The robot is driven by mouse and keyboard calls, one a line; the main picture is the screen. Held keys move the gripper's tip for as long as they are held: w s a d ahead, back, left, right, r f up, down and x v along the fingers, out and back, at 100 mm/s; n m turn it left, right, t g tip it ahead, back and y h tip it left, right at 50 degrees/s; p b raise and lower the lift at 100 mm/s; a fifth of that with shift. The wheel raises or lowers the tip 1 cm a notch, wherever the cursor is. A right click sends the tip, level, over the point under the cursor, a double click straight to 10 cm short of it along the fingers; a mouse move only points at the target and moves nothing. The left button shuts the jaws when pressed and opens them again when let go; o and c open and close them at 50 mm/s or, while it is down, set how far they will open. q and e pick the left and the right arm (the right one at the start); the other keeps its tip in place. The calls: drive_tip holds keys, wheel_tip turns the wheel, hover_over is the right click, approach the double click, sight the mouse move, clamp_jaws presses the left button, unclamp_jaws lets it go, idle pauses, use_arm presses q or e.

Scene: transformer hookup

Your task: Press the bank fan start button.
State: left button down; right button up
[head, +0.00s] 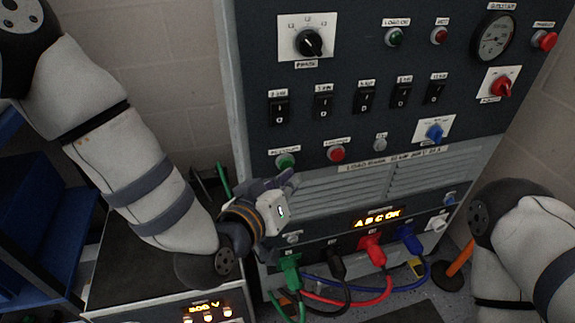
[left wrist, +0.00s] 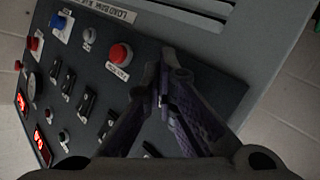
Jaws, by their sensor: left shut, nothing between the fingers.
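A green button (head: 285,160), which I take for the fan start button, sits at the lower left of the load bank panel (head: 355,60); its label is too small to read surely. A red button (head: 336,153) is to its right, and shows in the left wrist view (left wrist: 120,54). My left gripper (head: 288,180) is shut and empty, its fingertips just below the green button in the head view. I cannot tell whether they touch the panel. In the left wrist view the shut fingers (left wrist: 166,68) hide the green button. My right gripper is out of view.
A row of black switches (head: 364,95) and a phase knob (head: 309,43) are above. Louvres (head: 360,187) lie below, then green, black, red (head: 371,249) and blue plugs with cables. A unit with a lit display (head: 205,309) stands lower left.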

use_arm(q)
drive_tip(key=shift+w+a, duration=0.15)
drive_tip(key=shift+w, duration=0.25)
idle(0.6)
drive_tip(key=shift+s, duration=0.1)
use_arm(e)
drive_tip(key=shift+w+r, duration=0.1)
use_arm(q)
drive_tip(key=shift+s+d+p, duration=0.25)
drive_tip(key=shift+s+p, duration=0.1)
drive_tip(key=shift+s, duration=0.4)
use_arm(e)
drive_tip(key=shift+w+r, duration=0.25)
use_arm(q)
drive_tip(key=s+d+p, duration=0.1)
drive_tip(key=s+d, duration=0.1)
drive_tip(key=s, duration=0.3)
drive_tip(key=shift+s+p, duration=0.3)
drive_tip(key=shift+s, duration=0.05)
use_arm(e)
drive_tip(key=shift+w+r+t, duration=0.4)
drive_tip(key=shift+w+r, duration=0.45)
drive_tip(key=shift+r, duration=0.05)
